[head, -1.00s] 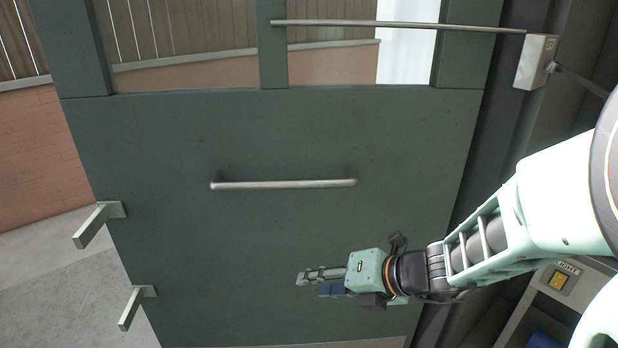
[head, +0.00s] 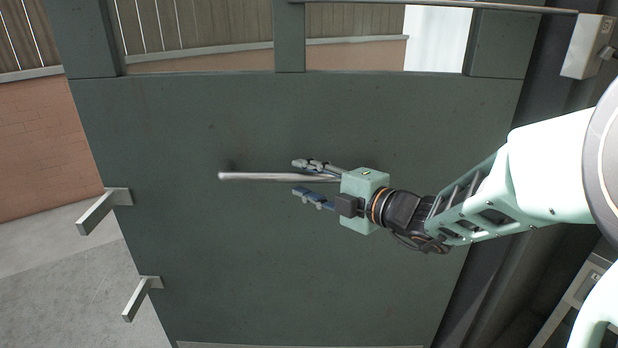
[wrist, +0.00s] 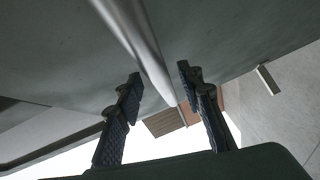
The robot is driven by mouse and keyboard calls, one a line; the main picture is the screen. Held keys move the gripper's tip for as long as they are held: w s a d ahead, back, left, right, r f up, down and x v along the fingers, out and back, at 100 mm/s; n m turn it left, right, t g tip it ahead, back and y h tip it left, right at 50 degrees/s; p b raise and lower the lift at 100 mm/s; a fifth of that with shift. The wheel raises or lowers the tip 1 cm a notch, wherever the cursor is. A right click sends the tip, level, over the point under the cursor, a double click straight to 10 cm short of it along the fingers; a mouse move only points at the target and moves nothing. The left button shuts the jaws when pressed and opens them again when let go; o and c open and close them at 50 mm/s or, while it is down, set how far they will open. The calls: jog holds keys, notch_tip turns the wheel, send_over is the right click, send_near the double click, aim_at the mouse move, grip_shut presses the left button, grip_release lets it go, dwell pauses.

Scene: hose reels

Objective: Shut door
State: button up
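The dark green door (head: 240,270) fills most of the head view and stands partly open, with pavement and a brick wall past its left edge. A straight metal bar handle (head: 262,177) runs across its middle. My gripper (head: 312,178) is at the right part of the handle, its fingers apart, one above and one below the bar. In the wrist view the bar (wrist: 148,50) runs between the two open fingers (wrist: 160,92), with a gap on both sides. The right end of the handle is hidden by my gripper in the head view.
Two metal brackets (head: 103,208) and (head: 142,297) stick out from the door's left edge. A door closer box (head: 588,45) with a long rod is at the top right. Windows sit above the door panel. Pavement (head: 75,270) lies at the left.

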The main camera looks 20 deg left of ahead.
jog(key=shift+x, duration=1.1)
grip_shut()
